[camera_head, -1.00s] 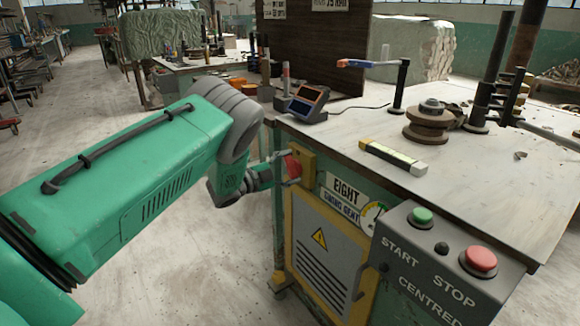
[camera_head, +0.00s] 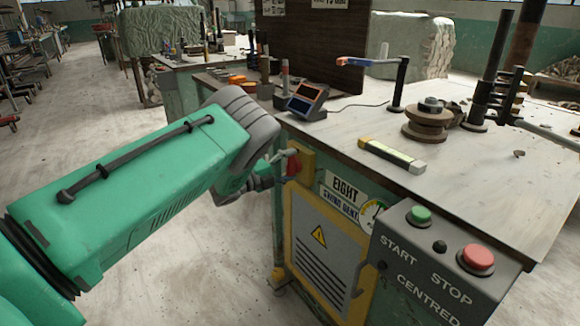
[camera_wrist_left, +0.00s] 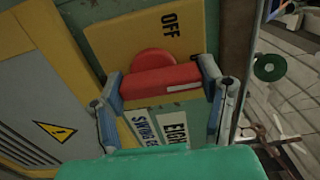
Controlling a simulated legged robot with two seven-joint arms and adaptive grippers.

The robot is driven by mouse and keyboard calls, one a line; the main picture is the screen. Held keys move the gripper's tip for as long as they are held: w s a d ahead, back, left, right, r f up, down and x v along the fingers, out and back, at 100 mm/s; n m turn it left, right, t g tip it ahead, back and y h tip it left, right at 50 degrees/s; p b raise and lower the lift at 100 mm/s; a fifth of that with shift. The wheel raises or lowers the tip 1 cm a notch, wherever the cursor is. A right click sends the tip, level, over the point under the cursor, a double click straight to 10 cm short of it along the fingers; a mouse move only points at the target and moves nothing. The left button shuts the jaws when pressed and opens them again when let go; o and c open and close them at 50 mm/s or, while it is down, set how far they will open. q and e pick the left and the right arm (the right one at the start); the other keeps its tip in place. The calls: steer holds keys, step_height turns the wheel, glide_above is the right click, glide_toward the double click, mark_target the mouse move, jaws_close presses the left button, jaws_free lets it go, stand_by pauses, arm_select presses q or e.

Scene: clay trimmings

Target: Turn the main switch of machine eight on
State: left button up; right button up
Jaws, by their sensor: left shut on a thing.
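The main switch of machine eight is a red handle (camera_wrist_left: 160,82) with a white mark near one end, on a round red hub. It sits on a yellow plate (camera_wrist_left: 125,40) with an OFF label; another label is mostly hidden behind a finger. In the head view the red handle (camera_head: 292,165) shows on the front of the bench, left of the EIGHT sign (camera_head: 344,187). My left gripper (camera_wrist_left: 163,90) is shut on the handle, one finger at each end. It also shows in the head view (camera_head: 288,167). My right gripper is in neither view.
A grey box with START and STOP buttons (camera_head: 436,262) juts from the bench front at right. Below the sign is a vented yellow-framed panel (camera_head: 322,255).

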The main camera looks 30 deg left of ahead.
arm_select(q)
steer(key=shift+s+d+f, duration=0.1)
steer(key=shift+s+f, duration=0.05)
steer(key=shift+f, duration=0.3)
steer(key=o, duration=1.2)
steer(key=shift+c, duration=0.2)
steer(key=shift+r, duration=0.15)
steer(key=shift+r, duration=0.1)
steer(key=shift+s, duration=0.15)
steer(key=v, duration=1.1)
steer(key=shift+s+a+f, duration=0.2)
steer(key=shift+a+f, duration=0.05)
